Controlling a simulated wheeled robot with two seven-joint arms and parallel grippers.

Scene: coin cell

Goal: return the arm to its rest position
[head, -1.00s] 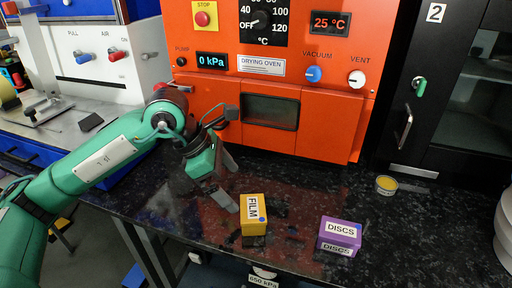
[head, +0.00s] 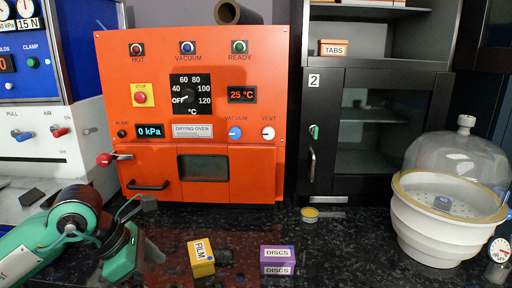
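My green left arm (head: 72,222) comes in at the lower left of the head view. Its gripper (head: 150,252) hangs low over the dark bench, left of the yellow FILM box (head: 202,262) and apart from it. The fingers are small and partly hidden by the green hand, so their opening cannot be made out. I see nothing held. My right arm and gripper are not in view.
An orange drying oven (head: 250,70) stands behind. The purple DISCS box (head: 278,254) and a small yellow-topped tin (head: 310,214) are on the bench. A glass-domed white vessel (head: 410,225) stands at right. The bench (head: 350,255) is clear between DISCS and vessel.

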